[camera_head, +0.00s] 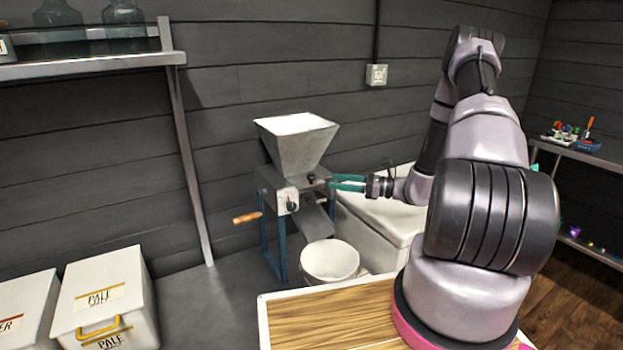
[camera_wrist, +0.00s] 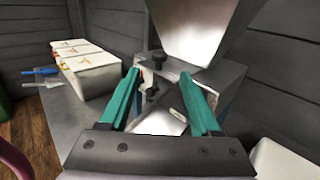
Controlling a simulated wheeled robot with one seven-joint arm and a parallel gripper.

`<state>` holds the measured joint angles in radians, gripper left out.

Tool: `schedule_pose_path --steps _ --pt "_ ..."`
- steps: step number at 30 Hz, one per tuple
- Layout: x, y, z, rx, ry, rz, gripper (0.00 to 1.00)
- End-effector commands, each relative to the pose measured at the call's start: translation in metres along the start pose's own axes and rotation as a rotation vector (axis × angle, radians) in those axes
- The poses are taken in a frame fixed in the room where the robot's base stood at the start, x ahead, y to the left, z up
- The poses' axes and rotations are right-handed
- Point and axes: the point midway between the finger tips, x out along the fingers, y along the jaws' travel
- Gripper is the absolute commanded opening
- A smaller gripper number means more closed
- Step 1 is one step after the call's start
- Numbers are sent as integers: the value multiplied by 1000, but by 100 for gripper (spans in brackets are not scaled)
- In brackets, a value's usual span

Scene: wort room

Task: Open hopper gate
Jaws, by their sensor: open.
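The grain mill stands on the grey bench with a metal hopper (camera_head: 298,135) on top, a body on blue legs and a crank with a wooden handle (camera_head: 246,218). A sloping metal chute (camera_head: 317,220) leads down toward a white bucket (camera_head: 330,260). My gripper (camera_head: 334,183) is at the right side of the mill, just below the hopper. In the wrist view its two green fingers (camera_wrist: 163,95) are spread apart, with the mill's dark knob (camera_wrist: 158,58) beyond and between them. The fingers hold nothing. I cannot tell which part is the gate, or whether a fingertip touches the mill.
White lidded bins (camera_head: 103,300) stand at the lower left. A white chest (camera_head: 385,225) is right of the mill under my arm. A shelf with glass jars (camera_head: 60,25) hangs upper left. A wooden-topped surface (camera_head: 330,318) is in front.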

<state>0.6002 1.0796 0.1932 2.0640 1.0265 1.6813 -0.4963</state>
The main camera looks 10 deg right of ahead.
Motion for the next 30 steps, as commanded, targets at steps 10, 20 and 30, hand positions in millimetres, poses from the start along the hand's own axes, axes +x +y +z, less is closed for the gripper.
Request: schedule_pose_path --steps 10,20,30 --pt "66 2 0 -2 1 7 64" --pt "92 1 0 -2 2 4 64" --pt "92 1 0 -2 2 4 22"
